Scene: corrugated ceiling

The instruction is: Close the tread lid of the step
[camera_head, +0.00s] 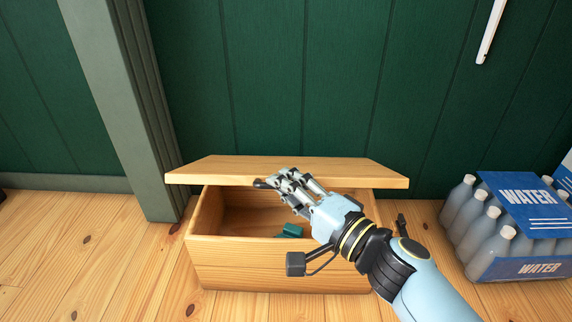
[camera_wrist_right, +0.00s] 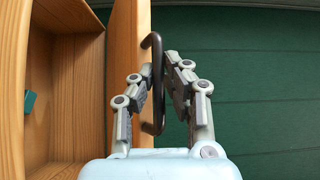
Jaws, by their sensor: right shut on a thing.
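In the right wrist view the lid (camera_wrist_right: 121,50) shows edge-on beside the box. A dark bar handle (camera_wrist_right: 158,110) sits on the lid. My right gripper (camera_head: 275,181) is at the lid's front edge, its fingers closed around the handle; in the wrist view the gripper (camera_wrist_right: 157,75) has the bar between its fingers. My left gripper is out of view.
A small teal object (camera_head: 290,231) lies inside the box. A pack of water bottles (camera_head: 515,225) stands on the wooden floor at the right. A grey-green post (camera_head: 130,110) rises left of the step.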

